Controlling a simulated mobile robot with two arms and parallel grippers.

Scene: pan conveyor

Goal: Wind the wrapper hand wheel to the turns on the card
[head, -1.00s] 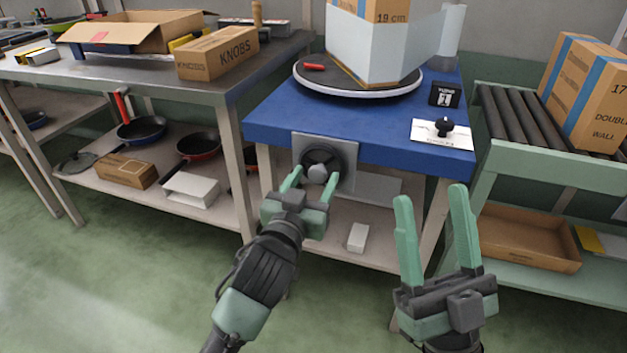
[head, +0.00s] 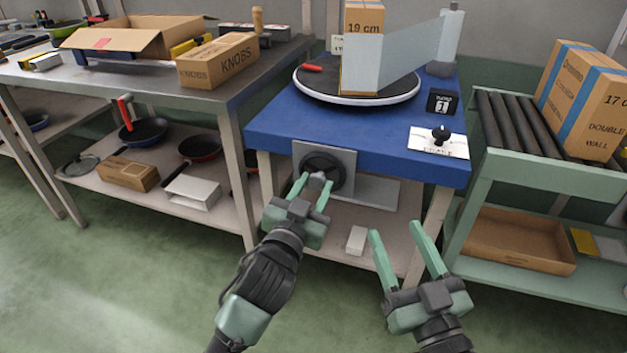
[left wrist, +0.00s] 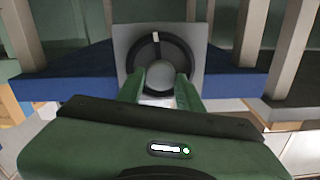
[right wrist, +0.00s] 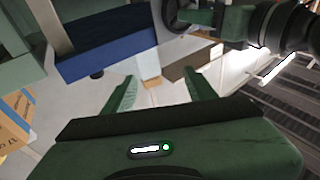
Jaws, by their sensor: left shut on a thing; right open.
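The black hand wheel (head: 336,160) sits on a grey plate at the front of the blue wrapper table (head: 300,128). My left gripper (head: 311,190) is shut on the wheel's grey knob (head: 317,180), at the wheel's lower left. The left wrist view shows the knob (left wrist: 157,88) between the fingers and a white mark on the rim. On the turntable (head: 310,91) stands a carton (head: 362,22) marked 19 cm, partly behind pale film (head: 395,58). A black counter (head: 442,102) shows a digit that looks like 1. A small card (head: 337,43) behind is unreadable. My right gripper (head: 396,232) is open and empty.
A white plate with a black knob (head: 440,133) lies on the blue table's right corner. A roller conveyor (head: 510,122) with cartons (head: 590,100) stands right. A steel bench (head: 130,85) with a KNOBS box (head: 218,60) stands left. Open floor lies in front.

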